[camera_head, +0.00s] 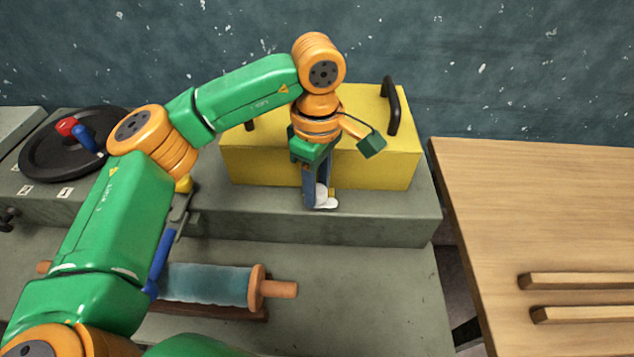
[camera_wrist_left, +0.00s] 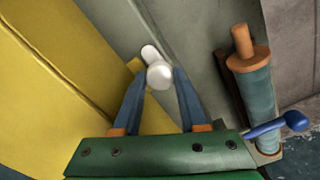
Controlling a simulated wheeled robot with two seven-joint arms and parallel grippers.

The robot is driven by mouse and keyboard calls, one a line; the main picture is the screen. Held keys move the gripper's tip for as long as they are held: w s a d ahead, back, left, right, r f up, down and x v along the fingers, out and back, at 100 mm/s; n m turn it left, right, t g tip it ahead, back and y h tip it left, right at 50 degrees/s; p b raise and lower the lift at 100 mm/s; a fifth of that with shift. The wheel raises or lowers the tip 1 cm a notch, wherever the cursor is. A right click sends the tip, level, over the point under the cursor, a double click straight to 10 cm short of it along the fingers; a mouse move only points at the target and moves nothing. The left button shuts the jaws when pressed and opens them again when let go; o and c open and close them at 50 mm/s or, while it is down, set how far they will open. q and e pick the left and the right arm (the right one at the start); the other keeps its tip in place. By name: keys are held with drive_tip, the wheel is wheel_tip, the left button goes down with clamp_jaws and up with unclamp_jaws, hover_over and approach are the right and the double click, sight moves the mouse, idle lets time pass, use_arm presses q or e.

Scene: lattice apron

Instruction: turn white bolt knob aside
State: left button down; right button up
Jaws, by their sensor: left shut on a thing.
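The white bolt knob (camera_head: 322,196) sits low at the front face of the yellow box (camera_head: 250,165), just above the grey ledge. In the left wrist view the knob (camera_wrist_left: 160,75) is a round white end with a short white part behind it. My left gripper (camera_head: 318,203) points down at the knob, its blue-grey fingers shut on it. In the left wrist view the fingertips (camera_wrist_left: 160,80) meet at both sides of the knob. The fingers and arm hide part of the knob and box front. My right gripper is not in view.
The yellow box has a black handle (camera_head: 393,106) at its right. A black wheel (camera_head: 60,155) with red and blue knobs lies at left. A blue roller (camera_head: 210,285) with wooden ends lies in front. A wooden table (camera_head: 540,210) with two bars stands at right.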

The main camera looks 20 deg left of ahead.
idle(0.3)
use_arm(q)
drive_tip(key=shift+c, duration=2.2)
unclamp_jaws()
